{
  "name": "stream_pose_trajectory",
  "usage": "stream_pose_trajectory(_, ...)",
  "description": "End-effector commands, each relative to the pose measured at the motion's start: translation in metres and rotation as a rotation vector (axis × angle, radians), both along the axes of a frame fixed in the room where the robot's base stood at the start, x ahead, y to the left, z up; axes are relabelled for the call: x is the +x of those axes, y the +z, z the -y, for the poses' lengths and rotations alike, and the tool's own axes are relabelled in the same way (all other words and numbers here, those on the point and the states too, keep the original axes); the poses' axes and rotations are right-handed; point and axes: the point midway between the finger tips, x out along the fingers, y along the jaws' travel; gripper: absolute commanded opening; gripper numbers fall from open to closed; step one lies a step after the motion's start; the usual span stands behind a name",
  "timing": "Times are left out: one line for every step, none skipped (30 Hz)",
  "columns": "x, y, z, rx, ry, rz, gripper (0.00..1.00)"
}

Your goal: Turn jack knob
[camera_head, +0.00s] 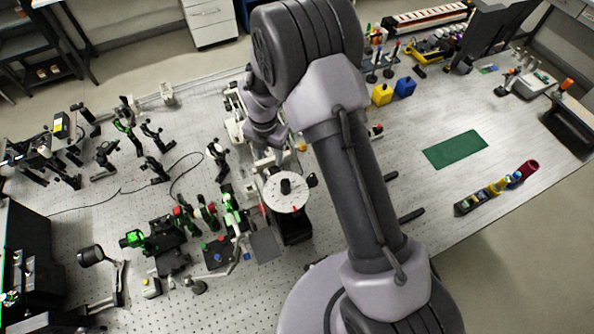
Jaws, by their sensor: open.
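A round white dial disc (286,203) with a black centre post sits on a dark block (296,230) near the middle of the bench. A small black knob-like part (311,180) sticks out at the disc's right edge. I cannot tell for certain which part is the jack knob. My gripper (274,157) points down just above and behind the disc in the picture, apart from the disc as far as I can see. It is open and small in view, and nothing shows held in it. My arm hides the bench to the right of it.
Optical mounts (160,240) crowd the bench to the left, with a cable among them. A grey plate (265,245) lies beside the dark block.

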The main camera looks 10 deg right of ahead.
Motion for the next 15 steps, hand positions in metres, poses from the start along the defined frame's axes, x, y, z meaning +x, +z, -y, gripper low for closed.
stream_pose_trajectory(-0.001, -0.009, 0.0, -0.001, 0.0, -0.004, 0.45)
stream_pose_trajectory(-0.001, -0.016, 0.001, -0.001, -0.002, -0.004, 0.45)
stream_pose_trajectory(-0.002, -0.026, 0.001, -0.001, -0.002, -0.006, 0.45)
stream_pose_trajectory(-0.001, -0.034, 0.001, -0.002, -0.002, -0.005, 0.45)
stream_pose_trajectory(-0.001, -0.043, 0.001, -0.002, -0.002, -0.006, 0.45)
stream_pose_trajectory(-0.002, -0.055, 0.001, -0.001, -0.003, -0.006, 0.45)
stream_pose_trajectory(-0.001, -0.063, 0.001, -0.001, -0.005, -0.006, 0.45)
stream_pose_trajectory(-0.001, -0.07, 0.001, -0.001, -0.005, -0.004, 0.45)
stream_pose_trajectory(-0.001, -0.08, 0.002, -0.001, -0.005, -0.004, 0.45)
stream_pose_trajectory(-0.001, -0.087, 0.002, -0.001, -0.005, -0.004, 0.45)
stream_pose_trajectory(-0.001, -0.094, 0.002, -0.001, -0.005, -0.004, 0.45)
stream_pose_trajectory(-0.001, -0.102, 0.002, -0.001, -0.005, -0.003, 0.45)
stream_pose_trajectory(-0.001, -0.109, 0.002, -0.001, -0.005, -0.004, 0.45)
stream_pose_trajectory(-0.001, -0.115, 0.002, -0.001, -0.006, -0.003, 0.45)
stream_pose_trajectory(-0.001, -0.123, 0.002, -0.001, -0.006, -0.003, 0.45)
